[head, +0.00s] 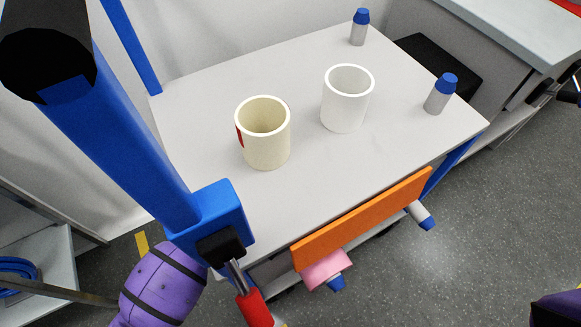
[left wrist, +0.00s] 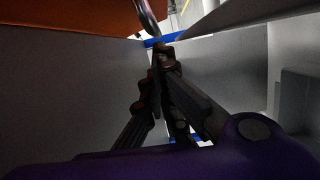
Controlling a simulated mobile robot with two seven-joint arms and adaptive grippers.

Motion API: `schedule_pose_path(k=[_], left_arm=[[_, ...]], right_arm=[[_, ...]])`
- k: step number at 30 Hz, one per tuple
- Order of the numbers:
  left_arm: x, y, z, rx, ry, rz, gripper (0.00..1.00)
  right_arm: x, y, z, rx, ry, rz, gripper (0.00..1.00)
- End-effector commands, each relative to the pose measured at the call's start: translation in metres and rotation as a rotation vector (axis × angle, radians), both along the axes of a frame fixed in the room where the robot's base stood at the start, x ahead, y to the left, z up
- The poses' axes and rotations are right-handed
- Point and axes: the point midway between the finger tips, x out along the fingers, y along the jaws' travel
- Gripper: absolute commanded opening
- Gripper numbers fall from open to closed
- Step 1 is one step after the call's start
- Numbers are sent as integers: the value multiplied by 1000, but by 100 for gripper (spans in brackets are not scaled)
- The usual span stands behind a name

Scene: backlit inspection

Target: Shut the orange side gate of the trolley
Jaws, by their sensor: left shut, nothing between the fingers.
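The trolley (head: 210,125) has a pale grey top and blue posts. Its orange side gate (head: 365,220) runs along the near right edge of the top, and its broad face shows from above; I cannot tell its exact angle. A pink piece (head: 326,270) and a grey, blue-tipped stub (head: 420,215) show just outside the gate. In the left wrist view an orange panel (left wrist: 70,15) fills the upper left. My left gripper (left wrist: 163,50) is shut and empty below and right of that panel, among grey surfaces. Its fingers do not show in the head view. My right gripper is out of view.
A cream cup (head: 265,148) and a white cup (head: 346,105) stand on the trolley top. Two grey, blue-capped cylinders (head: 359,28) (head: 440,94) stand near its far edges. A red-handled rod (head: 252,305) hangs by the left blue post. Floor is free at the right.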

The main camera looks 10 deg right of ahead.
Motion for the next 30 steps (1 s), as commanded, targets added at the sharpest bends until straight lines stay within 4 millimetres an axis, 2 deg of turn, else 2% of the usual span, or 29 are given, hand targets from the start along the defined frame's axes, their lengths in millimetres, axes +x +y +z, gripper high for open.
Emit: schedule_pose_path(k=[10,16,30], left_arm=[[-2,0,-1,-3,8,0,0],[-12,-4,-12,-47,130,0,0],[-10,-7,-11,-47,128,0,0]], right_arm=[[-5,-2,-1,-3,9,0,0],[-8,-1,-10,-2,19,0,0],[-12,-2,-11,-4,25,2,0]])
